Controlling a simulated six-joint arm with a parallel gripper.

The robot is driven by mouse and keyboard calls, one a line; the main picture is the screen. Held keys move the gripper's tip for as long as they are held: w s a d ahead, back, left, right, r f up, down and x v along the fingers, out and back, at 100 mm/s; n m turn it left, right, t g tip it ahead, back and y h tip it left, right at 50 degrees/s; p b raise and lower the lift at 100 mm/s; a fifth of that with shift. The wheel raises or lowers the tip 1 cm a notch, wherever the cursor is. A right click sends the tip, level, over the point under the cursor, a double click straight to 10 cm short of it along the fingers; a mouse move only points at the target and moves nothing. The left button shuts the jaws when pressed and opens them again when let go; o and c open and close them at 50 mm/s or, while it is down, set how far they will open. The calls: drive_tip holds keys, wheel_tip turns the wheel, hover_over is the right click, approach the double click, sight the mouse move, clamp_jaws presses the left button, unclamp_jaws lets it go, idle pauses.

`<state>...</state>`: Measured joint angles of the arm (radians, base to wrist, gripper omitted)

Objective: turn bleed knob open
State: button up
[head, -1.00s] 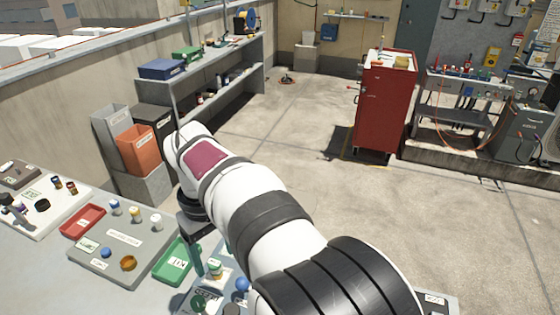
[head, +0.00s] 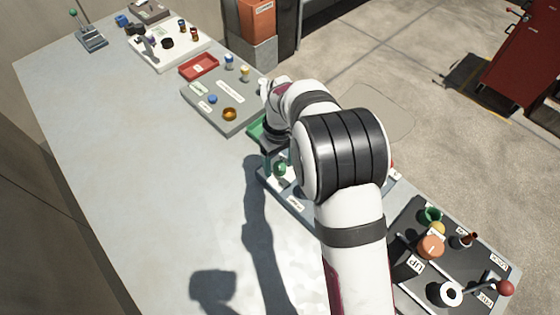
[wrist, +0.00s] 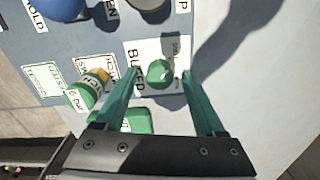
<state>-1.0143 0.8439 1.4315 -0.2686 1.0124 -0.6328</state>
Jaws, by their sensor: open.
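The bleed knob (wrist: 160,72) is a small green round knob on a white plate with a BLEED label, in the middle of the wrist view. It also shows in the head view as a green knob (head: 280,168) beside my gripper. My gripper (wrist: 161,76) is open, with one teal finger on each side of the knob. I cannot tell whether either finger touches it. In the head view my arm and gripper (head: 272,157) hide part of the panel (head: 300,207) that carries the knob.
A green and orange fitting marked 6 bar (wrist: 85,92) lies left of the knob. A blue knob (wrist: 62,8) and a dark knob (wrist: 148,4) stand farther off. A black panel (head: 475,265) with a red-ended lever (head: 505,288) is at right. The bench's left side (head: 150,170) is clear.

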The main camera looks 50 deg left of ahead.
drive_tip(key=shift+f, duration=0.2)
drive_tip(key=shift+c, duration=0.4)
clamp_jaws()
